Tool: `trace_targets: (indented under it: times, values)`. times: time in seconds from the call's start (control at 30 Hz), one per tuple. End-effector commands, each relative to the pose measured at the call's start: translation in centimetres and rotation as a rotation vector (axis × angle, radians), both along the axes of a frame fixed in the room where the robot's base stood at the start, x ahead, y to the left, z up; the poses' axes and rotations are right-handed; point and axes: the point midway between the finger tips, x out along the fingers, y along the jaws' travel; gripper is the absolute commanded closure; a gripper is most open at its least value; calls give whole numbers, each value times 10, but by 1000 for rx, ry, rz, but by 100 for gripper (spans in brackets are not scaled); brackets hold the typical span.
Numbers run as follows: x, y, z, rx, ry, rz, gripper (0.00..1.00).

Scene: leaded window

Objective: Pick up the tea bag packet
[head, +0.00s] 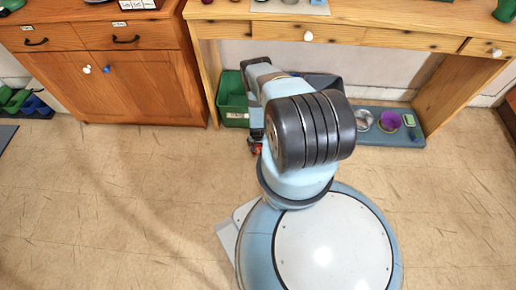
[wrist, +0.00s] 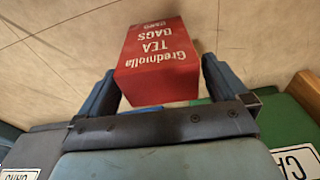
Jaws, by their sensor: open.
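The tea bag packet (wrist: 158,60) is a red box with white lettering, which appears upside down in the wrist view. My gripper (wrist: 159,72) is open, with one dark blue finger on each side of the packet. Bare floor shows between the right finger and the packet; the left finger's tip is close to its left side, and I cannot tell whether it touches. In the head view my arm hides most of this area. Only a small red patch shows beside the gripper there, too small to identify.
A green bin (head: 232,98) stands under the wooden desk (head: 375,33). A low blue-grey tray (head: 400,137) to its right holds a purple bowl (head: 390,120) and other small things. A wooden cabinet (head: 125,80) stands at left. The floor in front is clear.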

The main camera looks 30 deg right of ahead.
Motion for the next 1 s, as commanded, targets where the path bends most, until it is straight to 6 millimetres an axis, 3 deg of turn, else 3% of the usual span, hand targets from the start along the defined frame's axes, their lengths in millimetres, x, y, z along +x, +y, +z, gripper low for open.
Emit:
trace_targets:
  times: [0.2,0.5,1.0]
  values:
    - [2,-2,-15,-1,-1,-1,0]
    - [2,-3,-16,-1,-1,-1,0]
    - [2,-4,-16,0,-1,-3,45]
